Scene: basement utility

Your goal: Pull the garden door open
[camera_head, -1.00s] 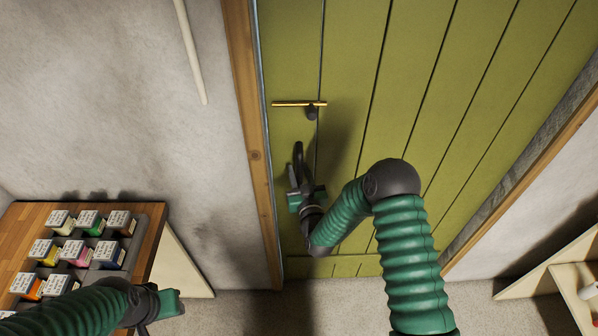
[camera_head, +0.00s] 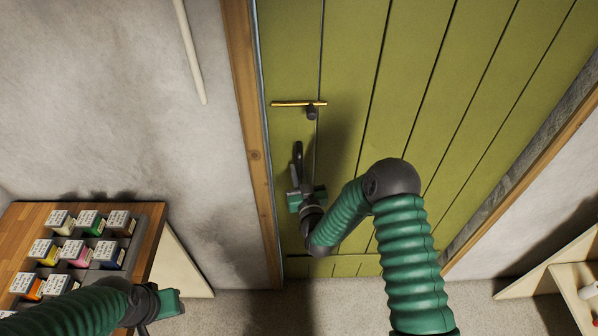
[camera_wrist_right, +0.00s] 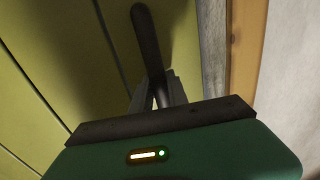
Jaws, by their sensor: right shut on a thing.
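The garden door (camera_head: 420,90) is olive-green planks in a wooden frame. It looks shut or nearly so; I cannot tell whether a small gap shows at its left edge. A dark upright pull handle (camera_head: 298,152) stands near that edge, also seen in the right wrist view (camera_wrist_right: 147,40). My right gripper (camera_head: 299,178) is at the handle's lower end, and its fingers (camera_wrist_right: 157,92) are closed around it. A brass bar with a dark knob (camera_head: 300,104) lies level above the handle. My left gripper (camera_head: 170,302) is low at the left, away from the door; its fingers are unclear.
A wooden bench (camera_head: 147,247) with a tray of small labelled boxes (camera_head: 110,254) stands at lower left, under my left arm. A pale shelf (camera_head: 545,272) is at lower right. A pale pipe (camera_head: 190,50) runs down the left wall. The floor before the door is clear.

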